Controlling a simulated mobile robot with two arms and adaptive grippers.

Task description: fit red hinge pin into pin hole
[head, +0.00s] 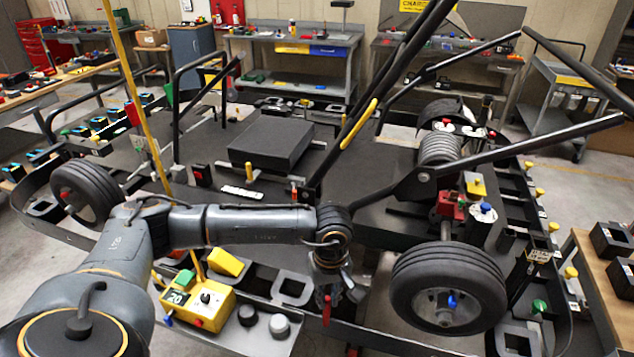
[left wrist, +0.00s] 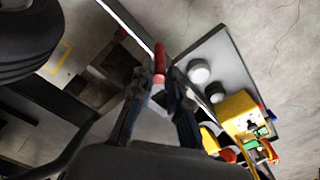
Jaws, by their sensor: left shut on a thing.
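The red hinge pin (head: 326,311) hangs upright below my left gripper (head: 338,290) in the head view. In the left wrist view the red pin (left wrist: 159,60) sticks out between the fingertips of my left gripper (left wrist: 158,84), which is shut on it. The gripper is in front of the kart, left of the front wheel (head: 449,287) and right of the grey tray (head: 255,335). The pin appears free of other surfaces, though its lower end is hard to judge. I cannot make out which opening is the pin hole. My right gripper is not in view.
A yellow control box (head: 198,301) and two round knobs, one black (head: 247,315) and one grey (head: 279,326), sit on the tray. A black wheel (left wrist: 38,40) fills the upper left of the left wrist view. Black kart bars cross above the deck.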

